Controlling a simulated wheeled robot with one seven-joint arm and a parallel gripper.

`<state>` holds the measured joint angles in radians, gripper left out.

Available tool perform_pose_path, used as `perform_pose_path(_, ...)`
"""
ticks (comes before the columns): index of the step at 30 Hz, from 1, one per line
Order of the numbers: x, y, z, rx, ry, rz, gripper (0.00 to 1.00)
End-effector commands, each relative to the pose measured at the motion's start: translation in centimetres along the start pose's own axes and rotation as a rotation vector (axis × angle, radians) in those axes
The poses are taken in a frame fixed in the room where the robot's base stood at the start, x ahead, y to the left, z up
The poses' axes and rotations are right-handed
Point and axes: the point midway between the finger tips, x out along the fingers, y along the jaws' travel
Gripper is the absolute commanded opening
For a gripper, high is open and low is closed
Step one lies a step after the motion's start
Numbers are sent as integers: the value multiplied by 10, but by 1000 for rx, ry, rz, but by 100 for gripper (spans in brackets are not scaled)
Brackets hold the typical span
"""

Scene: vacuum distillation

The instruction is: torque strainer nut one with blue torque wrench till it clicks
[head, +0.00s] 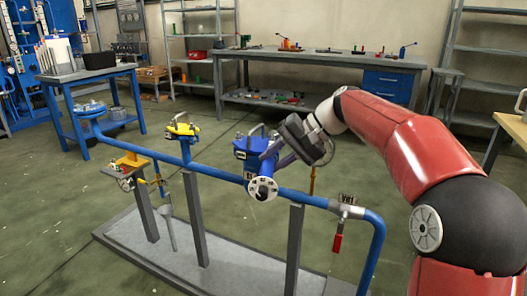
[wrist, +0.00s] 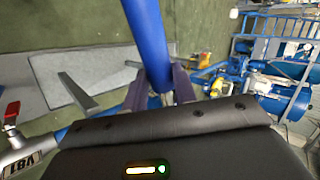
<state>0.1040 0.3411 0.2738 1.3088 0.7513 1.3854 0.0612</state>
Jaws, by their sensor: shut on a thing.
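My gripper (head: 275,158) is at the blue strainer (head: 247,153) on the blue pipe in the head view. In the wrist view its two purple-grey fingers (wrist: 159,95) are shut on a long blue bar, which I take as the blue torque wrench (wrist: 148,40). The bar runs from between the fingers to the top edge of the picture. In the head view the wrench cannot be told apart from the blue strainer behind my gripper. A round pale flange (head: 262,189) sits below the strainer. Strainer nut one and the wrench's head cannot be made out.
The blue pipe (head: 222,171) runs on grey posts above a grey plinth (head: 225,270). A yellow-topped fitting (head: 182,130) is to the left, a red-handled valve (head: 338,240) to the right. A workbench (head: 320,62) with tools stands behind. Open floor lies between.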

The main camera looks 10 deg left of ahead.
Motion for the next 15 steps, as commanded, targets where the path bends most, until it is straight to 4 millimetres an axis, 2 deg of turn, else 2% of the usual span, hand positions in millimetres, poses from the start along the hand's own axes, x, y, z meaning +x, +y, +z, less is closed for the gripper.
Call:
perform_pose_path(1, -9, -2, -2, -18, -25, -4, 0)
perform_pose_path(15, -35, 29, -11, -186, -206, -6, 0)
